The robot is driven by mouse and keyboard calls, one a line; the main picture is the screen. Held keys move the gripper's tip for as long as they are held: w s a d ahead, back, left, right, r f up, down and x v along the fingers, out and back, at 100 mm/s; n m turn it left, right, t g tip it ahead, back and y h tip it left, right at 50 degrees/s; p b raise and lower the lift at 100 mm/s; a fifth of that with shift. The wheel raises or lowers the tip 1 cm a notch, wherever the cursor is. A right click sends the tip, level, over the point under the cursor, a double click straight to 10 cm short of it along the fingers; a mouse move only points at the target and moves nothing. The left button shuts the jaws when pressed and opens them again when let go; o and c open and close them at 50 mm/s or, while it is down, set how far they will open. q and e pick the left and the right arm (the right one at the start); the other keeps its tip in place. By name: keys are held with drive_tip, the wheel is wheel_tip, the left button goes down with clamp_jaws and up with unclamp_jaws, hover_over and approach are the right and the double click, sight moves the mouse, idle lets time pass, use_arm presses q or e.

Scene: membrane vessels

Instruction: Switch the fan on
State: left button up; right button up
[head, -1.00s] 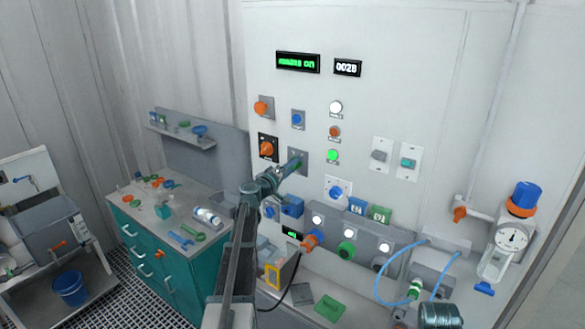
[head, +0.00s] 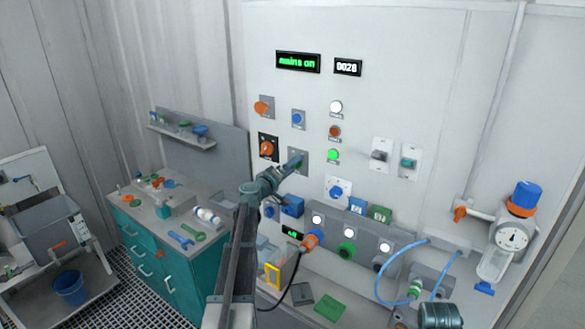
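My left gripper (head: 294,163) is raised to the white control panel (head: 400,60). Its tips are at a grey switch plate (head: 304,155) in the middle-left of the panel and cover most of the switch on it. I cannot tell whether they touch the switch or whether the fingers are open. Labels are too small to read, so I cannot tell which control is the fan's. A lit green lamp (head: 333,156) is right of that plate. The green display (head: 298,62) ends in "on".
A blue selector (head: 298,118) is above the plate, and two switch plates are further right, one with a grey switch (head: 380,156). A grey box with an orange plug (head: 312,240) juts out below. A teal cabinet (head: 185,285) stands at left.

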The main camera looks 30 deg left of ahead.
use_arm(q)
drive_tip(key=s+a, duration=0.1)
drive_tip(key=s, duration=1.2)
drive_tip(key=shift+s, duration=0.35)
drive_tip(key=s+d+f+m+g+h+b, duration=0.1)
drive_tip(key=d+f+m+g+h+b, duration=0.15)
drive_tip(key=d+f, duration=0.6)
drive_tip(key=s+d+f+m+g+h+b, duration=0.1)
drive_tip(key=d+f+m+g+h, duration=0.2)
drive_tip(key=d, duration=1.1)
drive_tip(key=s+d+f+m+g+h+b, duration=0.15)
drive_tip(key=d+f+m+g, duration=0.35)
drive_tip(key=d, duration=0.6)
drive_tip(key=s+d+f+m+g+y+b, duration=0.25)
drive_tip(key=s+d+f+g+y, duration=0.2)
drive_tip(key=s+d+f, duration=0.6)
drive_tip(key=s+f+m+g+y+b, duration=0.1)
drive_tip(key=s+f+g+y+b, duration=0.2)
drive_tip(key=s, duration=0.7)
wheel_tip(320, 180, down, 3)
drive_tip(key=shift+s+d+r+m+y, duration=0.2)
drive_tip(key=shift+m+y, duration=0.1)
drive_tip(key=shift+y, duration=0.95)
